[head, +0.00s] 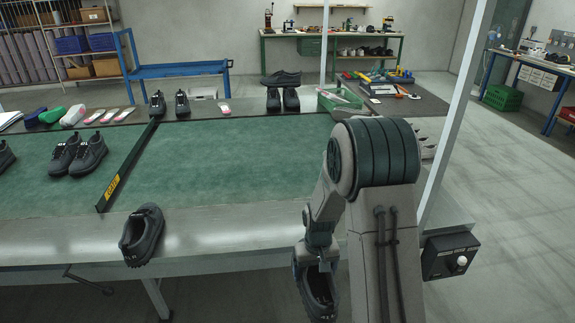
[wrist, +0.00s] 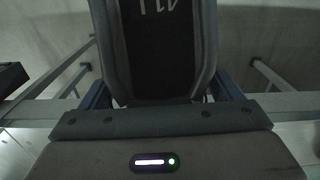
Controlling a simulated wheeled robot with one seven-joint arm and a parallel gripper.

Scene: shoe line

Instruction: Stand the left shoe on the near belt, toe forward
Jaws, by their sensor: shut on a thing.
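A dark grey shoe (head: 319,294) hangs from my gripper (head: 313,262) in front of the table edge, below the level of the belt, its opening showing. In the wrist view the shoe (wrist: 155,55) fills the space between the two fingers, and my gripper (wrist: 160,98) is shut on it. Another dark shoe (head: 143,235) rests on the metal front ledge, left of my gripper. I cannot tell which is the left one. The near belt (head: 225,170) is a green surface; its middle is bare.
A black bar with a yellow label (head: 125,168) crosses the belt. A pair of shoes (head: 79,156) stands left of it. More shoes (head: 283,98) are at the back edge. A light post (head: 455,110) and a control box (head: 450,256) are at right.

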